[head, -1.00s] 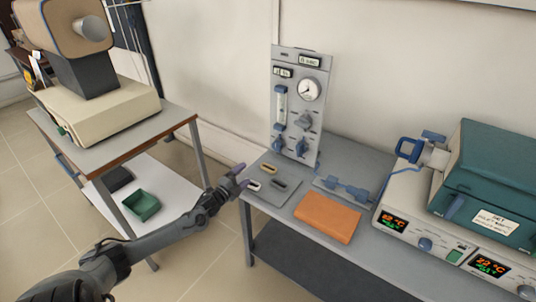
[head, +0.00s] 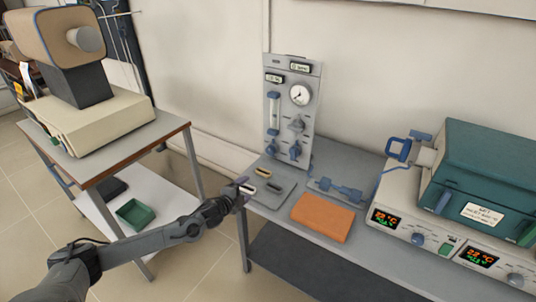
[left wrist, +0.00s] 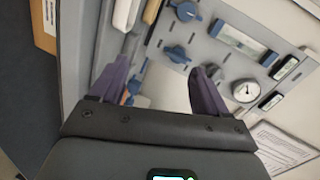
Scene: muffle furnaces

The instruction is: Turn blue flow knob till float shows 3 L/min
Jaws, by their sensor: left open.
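The grey gas panel (head: 308,118) stands upright at the back of the bench. It carries a clear flow tube (head: 274,112), and a blue knob (head: 270,148) sits below it; a second blue knob (head: 295,151) is to its right. The float's level is too small to read. The left wrist view shows the panel turned sideways, with the flow tube (left wrist: 240,39), the blue knob near its end (left wrist: 186,11) and the other blue knob (left wrist: 177,54). My left gripper (head: 245,187) is open and empty at the bench's left edge, apart from the panel. My right gripper is out of view.
A grey tray (head: 282,200) with small boats lies in front of the panel, close to my left gripper. An orange pad (head: 322,217), a blue-handled tool (head: 338,190) and a teal furnace (head: 480,165) stand to the right. A gap separates the bench from the left cart.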

